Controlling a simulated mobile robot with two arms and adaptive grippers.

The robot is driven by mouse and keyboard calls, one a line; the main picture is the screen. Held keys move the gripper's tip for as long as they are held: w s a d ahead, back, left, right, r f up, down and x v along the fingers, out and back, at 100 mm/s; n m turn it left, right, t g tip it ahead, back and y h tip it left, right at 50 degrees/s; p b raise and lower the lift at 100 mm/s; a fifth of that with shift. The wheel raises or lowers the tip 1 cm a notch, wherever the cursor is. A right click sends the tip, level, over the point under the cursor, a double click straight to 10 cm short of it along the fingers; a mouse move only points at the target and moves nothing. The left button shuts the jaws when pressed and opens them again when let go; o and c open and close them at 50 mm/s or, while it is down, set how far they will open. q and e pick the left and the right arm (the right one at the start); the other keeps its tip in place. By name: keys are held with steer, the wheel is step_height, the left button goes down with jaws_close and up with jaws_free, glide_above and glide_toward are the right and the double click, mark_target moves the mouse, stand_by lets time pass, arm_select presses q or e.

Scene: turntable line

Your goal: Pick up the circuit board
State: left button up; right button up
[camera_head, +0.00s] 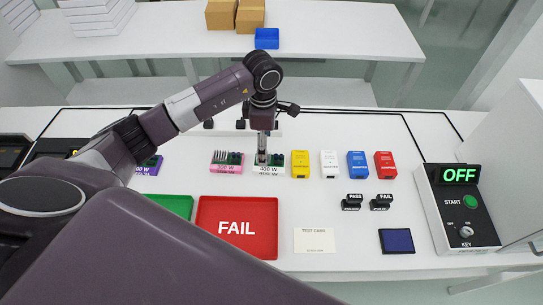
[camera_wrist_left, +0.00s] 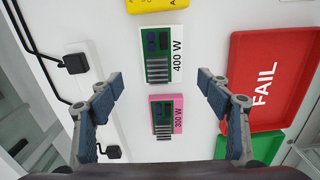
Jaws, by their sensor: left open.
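A green circuit board on a white base marked 400 W (camera_head: 276,160) lies on the table. It also shows in the left wrist view (camera_wrist_left: 158,58). A similar board on a pink base (camera_head: 227,161) lies to its left; it also shows in the wrist view (camera_wrist_left: 163,118). A purple-based board (camera_head: 151,166) is further left, partly hidden by my arm. My left gripper (camera_head: 262,150) is above the 400 W board and partly covers it. In the wrist view its fingers (camera_wrist_left: 160,85) are wide apart, with nothing between them in their grip. My right gripper is not seen.
A red FAIL tray (camera_head: 210,220) and green tray (camera_head: 180,207) lie in front. Yellow (camera_head: 300,164), white, blue and red blocks stand right of the boards. A control box (camera_head: 452,215) reading OFF stands at far right. A test card (camera_head: 314,240) lies near the front.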

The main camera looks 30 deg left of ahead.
mark_target(269, 162)
arm_select(q)
steer(key=shift+s+f, duration=0.1)
steer(key=shift+f, duration=0.35)
steer(key=f, duration=0.1)
steer(key=f+p, duration=0.1)
steer(key=f, duration=0.1)
steer(key=f+p, duration=0.1)
steer(key=shift+d+f, duration=0.2)
steer(key=shift+d, duration=0.2)
steer(key=shift+f, duration=0.35)
steer(key=shift+c, duration=0.4)
steer(key=c, duration=1.2)
steer(key=shift+r, duration=0.1)
steer(key=shift+c, duration=0.6)
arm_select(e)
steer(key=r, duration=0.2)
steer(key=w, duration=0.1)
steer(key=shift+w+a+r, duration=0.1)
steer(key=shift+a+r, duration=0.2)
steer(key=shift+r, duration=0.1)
arm_select(q)
steer(key=shift+r, duration=0.1)
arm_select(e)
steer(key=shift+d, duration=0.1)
